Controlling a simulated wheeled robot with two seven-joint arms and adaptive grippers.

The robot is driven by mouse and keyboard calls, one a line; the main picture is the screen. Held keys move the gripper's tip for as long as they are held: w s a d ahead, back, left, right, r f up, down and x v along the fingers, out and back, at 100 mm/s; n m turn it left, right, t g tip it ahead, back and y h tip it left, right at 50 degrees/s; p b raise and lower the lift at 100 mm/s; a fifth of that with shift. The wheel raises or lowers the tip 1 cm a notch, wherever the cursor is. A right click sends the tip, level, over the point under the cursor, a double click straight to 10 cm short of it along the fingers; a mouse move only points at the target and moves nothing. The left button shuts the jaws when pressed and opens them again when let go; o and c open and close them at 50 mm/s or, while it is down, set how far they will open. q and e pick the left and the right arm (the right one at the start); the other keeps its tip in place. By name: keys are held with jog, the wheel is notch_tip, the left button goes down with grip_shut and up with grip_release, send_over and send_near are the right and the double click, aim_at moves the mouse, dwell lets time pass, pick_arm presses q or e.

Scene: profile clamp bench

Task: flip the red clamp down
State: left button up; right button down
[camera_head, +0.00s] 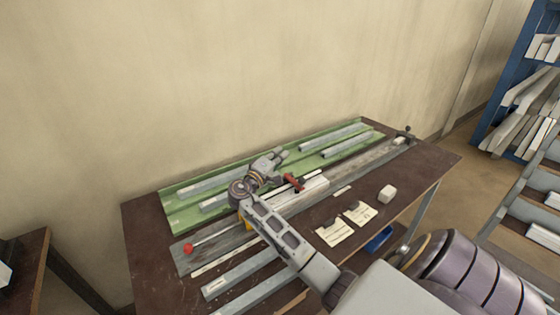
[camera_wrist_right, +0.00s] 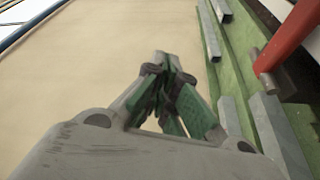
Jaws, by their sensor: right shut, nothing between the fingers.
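The red clamp (camera_head: 294,183) is on the grey rail fixture in the middle of the bench, beside my right gripper. Its red handle (camera_wrist_right: 285,38) is large and close at the upper right of the right wrist view, leaning up and out of the frame. I cannot tell its exact angle. My right gripper (camera_head: 279,154) is shut and empty, just left of and beyond the clamp, over the green tray's edge. Its green-padded fingers (camera_wrist_right: 169,66) are together in the wrist view, apart from the red handle. My right arm hides part of the rail. My left gripper is not in view.
The green tray (camera_head: 176,212) holds several grey profiles along the back. A red ball knob (camera_head: 187,247) is at the rail's left end. Paper cards (camera_head: 334,233) and a white block (camera_head: 387,194) lie at the right. More profiles lie in front.

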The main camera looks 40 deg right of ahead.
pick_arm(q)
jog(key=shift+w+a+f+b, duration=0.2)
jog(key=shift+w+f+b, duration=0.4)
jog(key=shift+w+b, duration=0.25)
pick_arm(e)
jog(key=s, duration=0.4)
jog(key=shift+s+a+f, duration=0.15)
jog(key=shift+a+f, duration=0.15)
jog(key=shift+f, duration=0.1)
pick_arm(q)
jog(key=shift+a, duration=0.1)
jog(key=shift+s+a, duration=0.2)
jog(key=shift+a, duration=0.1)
pick_arm(e)
jog(key=v, duration=1.2)
